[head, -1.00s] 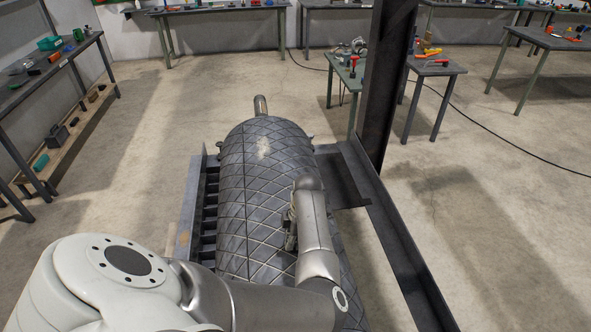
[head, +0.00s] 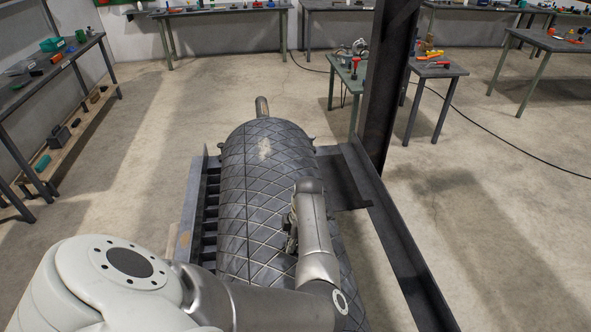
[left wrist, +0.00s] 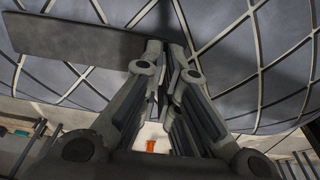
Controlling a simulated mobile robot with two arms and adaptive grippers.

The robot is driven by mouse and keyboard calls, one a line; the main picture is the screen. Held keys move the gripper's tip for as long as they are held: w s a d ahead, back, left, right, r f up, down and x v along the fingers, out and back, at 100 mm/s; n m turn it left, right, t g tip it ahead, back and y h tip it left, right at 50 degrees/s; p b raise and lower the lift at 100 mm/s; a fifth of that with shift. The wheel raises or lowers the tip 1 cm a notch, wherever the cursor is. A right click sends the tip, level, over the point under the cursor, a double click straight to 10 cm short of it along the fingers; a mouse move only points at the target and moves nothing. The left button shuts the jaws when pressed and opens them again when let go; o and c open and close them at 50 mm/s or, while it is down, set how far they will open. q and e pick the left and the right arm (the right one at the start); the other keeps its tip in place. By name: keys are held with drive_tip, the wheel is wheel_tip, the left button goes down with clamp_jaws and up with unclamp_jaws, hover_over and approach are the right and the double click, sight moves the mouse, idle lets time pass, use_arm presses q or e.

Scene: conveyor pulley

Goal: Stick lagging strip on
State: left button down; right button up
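The pulley drum (head: 262,190), dark grey with a raised diamond pattern, fills the middle of the head view and the background of the left wrist view (left wrist: 270,60). A plain dark grey strip (left wrist: 70,42) lies across the pattern in the left wrist view. Its right end meets my left fingertips (left wrist: 167,48), which are close together with a narrow dark gap. I cannot tell if they pinch the strip. In the head view my left gripper (head: 291,228) is low over the drum, mostly behind my arm. I cannot make out the strip there. My right gripper is out of view.
A steel frame (head: 395,250) and an upright post (head: 383,90) stand right of the drum. Tool benches are at the left (head: 45,75) and back (head: 222,11); small tables (head: 437,68) stand behind the post. A cable crosses the floor at right. Open floor surrounds the frame.

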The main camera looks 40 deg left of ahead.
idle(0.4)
use_arm(q)
drive_tip(key=c, duration=1.6)
unclamp_jaws()
drive_tip(key=shift+o, duration=0.2)
wheel_tip(320, 180, up, 12)
drive_tip(key=w+d, duration=0.1)
drive_tip(key=shift+w, duration=0.15)
drive_tip(key=shift+f, duration=0.1)
